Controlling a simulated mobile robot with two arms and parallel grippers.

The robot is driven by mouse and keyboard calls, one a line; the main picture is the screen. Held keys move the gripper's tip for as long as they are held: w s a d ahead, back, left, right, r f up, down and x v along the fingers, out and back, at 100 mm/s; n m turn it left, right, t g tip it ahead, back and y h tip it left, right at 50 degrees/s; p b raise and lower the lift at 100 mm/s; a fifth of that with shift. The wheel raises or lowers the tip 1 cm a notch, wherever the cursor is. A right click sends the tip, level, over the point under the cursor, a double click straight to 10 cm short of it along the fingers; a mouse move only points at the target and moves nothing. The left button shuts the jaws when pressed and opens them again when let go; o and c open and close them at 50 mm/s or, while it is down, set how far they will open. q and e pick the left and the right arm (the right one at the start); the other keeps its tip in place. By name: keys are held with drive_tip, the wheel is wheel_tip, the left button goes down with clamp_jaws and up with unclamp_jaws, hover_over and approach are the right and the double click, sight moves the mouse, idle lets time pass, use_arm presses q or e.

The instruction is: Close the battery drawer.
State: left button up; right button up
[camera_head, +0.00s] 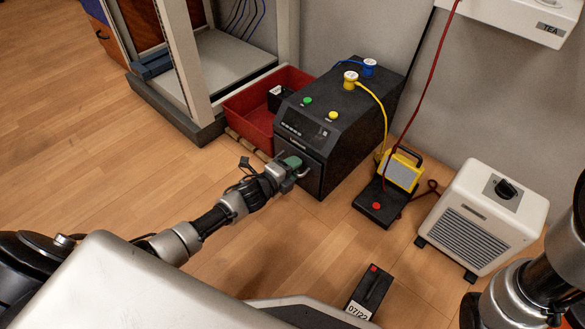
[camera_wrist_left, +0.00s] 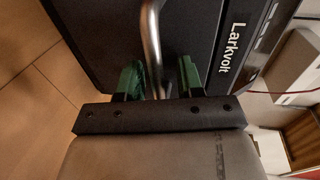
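The battery drawer (camera_head: 312,178) is in the lower front of the black power unit (camera_head: 345,112), which is marked Larkvolt in the left wrist view (camera_wrist_left: 222,45). The drawer front looks about flush with the unit, but my gripper hides part of it and I cannot tell if a small gap is left. A curved metal handle (camera_wrist_left: 152,45) stands out from the front. My left gripper (camera_head: 292,164) is at this handle. Its two green fingers (camera_wrist_left: 158,82) are apart, one on each side of the bar. My right gripper is out of view; only part of its arm shows.
A red bin (camera_head: 250,115) stands left of the unit, beside an open rack. A yellow device (camera_head: 403,172) on a black base and a white heater (camera_head: 485,218) stand to the right. A black battery (camera_head: 371,288) labelled 07/22 lies on the front floor. Cables hang nearby.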

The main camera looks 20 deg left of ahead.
use_arm(q)
drive_tip(key=shift+s+a+r+p, duration=0.15)
drive_tip(key=shift+s+p, duration=0.3)
drive_tip(key=shift+s, duration=0.05)
drive_tip(key=p+v, duration=0.5)
drive_tip(key=v, duration=0.4)
drive_tip(key=shift+s+a, duration=0.2)
drive_tip(key=shift+s, duration=0.15)
